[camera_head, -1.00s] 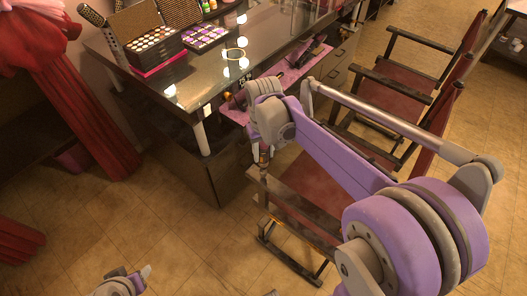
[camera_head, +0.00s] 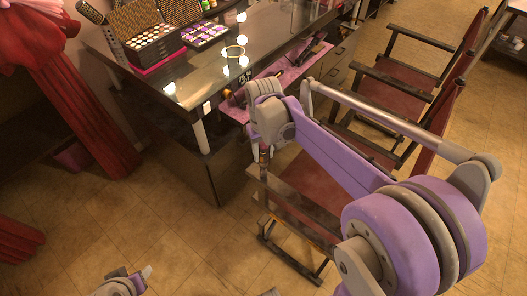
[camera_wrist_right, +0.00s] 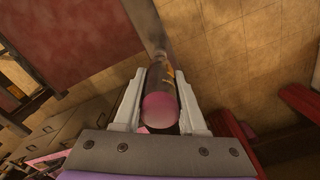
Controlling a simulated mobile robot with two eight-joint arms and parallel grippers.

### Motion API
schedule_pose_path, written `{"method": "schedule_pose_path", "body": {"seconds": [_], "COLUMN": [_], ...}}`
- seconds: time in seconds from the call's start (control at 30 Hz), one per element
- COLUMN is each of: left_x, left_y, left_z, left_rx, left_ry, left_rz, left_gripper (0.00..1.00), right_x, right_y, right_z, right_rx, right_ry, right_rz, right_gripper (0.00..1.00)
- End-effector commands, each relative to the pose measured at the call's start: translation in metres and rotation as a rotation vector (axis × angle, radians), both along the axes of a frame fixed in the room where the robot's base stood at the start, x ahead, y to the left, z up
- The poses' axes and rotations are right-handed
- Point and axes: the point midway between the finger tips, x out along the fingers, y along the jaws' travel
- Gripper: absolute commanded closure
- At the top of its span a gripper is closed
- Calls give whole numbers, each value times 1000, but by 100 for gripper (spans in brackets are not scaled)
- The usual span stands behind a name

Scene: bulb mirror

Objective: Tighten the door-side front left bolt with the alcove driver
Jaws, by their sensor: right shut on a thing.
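My right gripper (camera_wrist_right: 160,92) is shut on the driver (camera_wrist_right: 160,112), which has a pink butt end and a dark body. The driver also shows as a small upright piece in the head view (camera_head: 264,158). It points down at the front corner of the near chair's wooden armrest (camera_head: 290,205). In the right wrist view its tip meets or hovers just over a grey-brown bar (camera_wrist_right: 146,22); I cannot tell which. The bolt is hidden under the tip. My left gripper (camera_head: 142,274) is at the bottom left, far from the chair, its jaw opening unclear.
A dark vanity table (camera_head: 190,82) with makeup palettes (camera_head: 204,33) and lit bulbs stands behind the gripper. A pink-lined shelf (camera_head: 290,67) is under its edge. A second folding chair (camera_head: 400,80) stands at the right. Red curtains hang left (camera_head: 95,120). The tiled floor in front is clear.

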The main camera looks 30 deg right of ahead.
Motion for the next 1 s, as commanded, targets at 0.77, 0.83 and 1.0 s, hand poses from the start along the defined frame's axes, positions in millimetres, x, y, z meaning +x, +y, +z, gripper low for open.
{"method": "schedule_pose_path", "body": {"seconds": [0.77, 0.83, 1.0], "left_x": [-2, -2, -2], "left_y": [0, 0, 0], "left_z": [-7, -7, -6], "left_rx": [0, 0, 0], "left_ry": [4, 4, 3], "left_rz": [0, 0, 0], "left_gripper": [50, 50, 50], "right_x": [0, 0, 0], "right_y": [0, 0, 0], "right_z": [-8, -8, -6], "right_rx": [0, 0, 0], "right_ry": [0, 0, 1], "right_rz": [0, 0, 0], "right_gripper": [100, 100, 100]}}
